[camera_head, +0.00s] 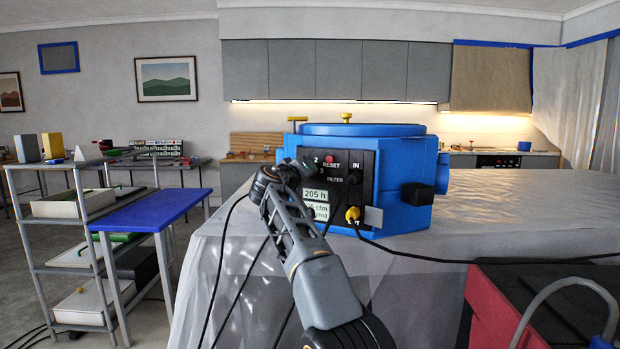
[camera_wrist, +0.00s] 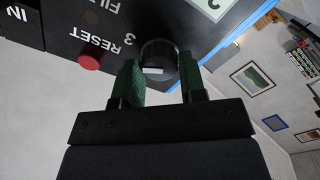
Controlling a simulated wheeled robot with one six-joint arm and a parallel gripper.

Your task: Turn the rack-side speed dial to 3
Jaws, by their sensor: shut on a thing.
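The blue machine (camera_head: 405,180) stands on a sheet-covered table, its black control panel (camera_head: 366,205) facing me. The dark round speed dial (camera_wrist: 158,52) sits on this panel in the wrist view. My gripper (camera_wrist: 160,80) has its green fingers on either side of the dial and is shut on it. A small pale mark shows on the dial's near part, between the fingers. The printed "3" is just left of the dial there, and the red RESET button (camera_wrist: 89,61) is farther left. In the head view my gripper (camera_head: 288,172) hides the dial; "2" and "3" show beside it.
A yellow plug (camera_head: 352,215) and a black cable are at the panel's lower part. A grey shelf rack (camera_head: 85,230) and a blue-topped stand (camera_head: 150,210) are at left. A red box (camera_head: 490,310) is at lower right. Cables hang in front of the table.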

